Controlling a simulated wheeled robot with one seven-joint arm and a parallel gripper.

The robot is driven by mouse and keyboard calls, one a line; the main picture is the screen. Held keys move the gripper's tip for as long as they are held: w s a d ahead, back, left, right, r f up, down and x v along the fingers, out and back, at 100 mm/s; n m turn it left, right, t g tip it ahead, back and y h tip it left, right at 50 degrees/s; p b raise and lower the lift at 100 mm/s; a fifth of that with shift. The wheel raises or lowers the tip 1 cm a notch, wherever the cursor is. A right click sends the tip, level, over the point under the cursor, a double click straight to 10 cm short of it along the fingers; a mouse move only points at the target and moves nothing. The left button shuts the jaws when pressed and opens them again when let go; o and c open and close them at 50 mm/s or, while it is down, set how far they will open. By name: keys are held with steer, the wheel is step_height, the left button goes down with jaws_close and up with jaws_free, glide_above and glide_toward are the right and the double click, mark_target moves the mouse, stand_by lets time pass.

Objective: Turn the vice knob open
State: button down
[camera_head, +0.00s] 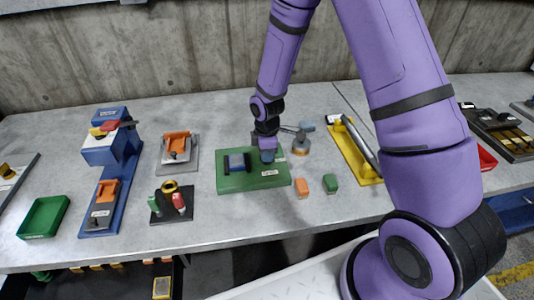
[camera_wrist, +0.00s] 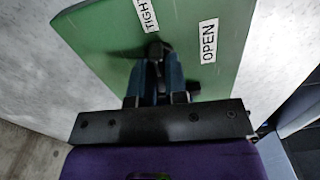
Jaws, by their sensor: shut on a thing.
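The green vice base (camera_head: 230,184) lies near the middle of the bench, with a dark blue vice block (camera_head: 237,162) on its left part. My gripper (camera_head: 267,156) reaches down onto the right part of the base. In the wrist view, my gripper's two blue fingers (camera_wrist: 155,68) are shut on the black vice knob (camera_wrist: 154,46), which is mostly hidden between them. White labels reading "TIGH…" (camera_wrist: 147,14), partly cut off, and "OPEN" (camera_wrist: 208,41) are on the green plate around the knob.
An orange block (camera_head: 302,184) and a green block (camera_head: 330,184) stand right of the base. A blue machine (camera_head: 108,165), an orange-topped fixture (camera_head: 177,148) and a green tray (camera_head: 44,217) are to the left.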

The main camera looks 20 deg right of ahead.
steer(key=m, duration=0.8)
steer(key=shift+m, duration=0.3)
steer(key=m, duration=0.4)
steer(key=shift+m, duration=2.1)
steer(key=c, duration=1.1)
jaws_free()
steer(key=shift+c, duration=0.2)
step_height(320, 180, up, 11)
